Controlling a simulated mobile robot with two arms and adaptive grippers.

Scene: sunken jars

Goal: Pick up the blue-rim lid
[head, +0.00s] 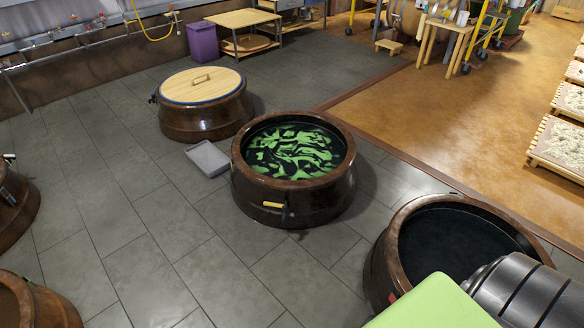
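The blue-rim lid (183,89) is a round, pale wooden slatted disc with a thin blue edge and a small wooden handle (201,79) on top. It lies flat on a brown glazed jar (205,120) at the upper left of the head view and covers its mouth. Neither of my grippers shows in this view. A grey ribbed cylinder and a light green surface at the lower right look like parts of my own body. Nothing touches the lid's handle.
An open jar (290,205) with green-swirled dark liquid stands right of the lidded jar; a grey tray (208,158) lies between them. Another open jar (385,265) holds dark liquid at lower right. More jars edge the left. Grey tiled floor (150,235) is clear at left centre.

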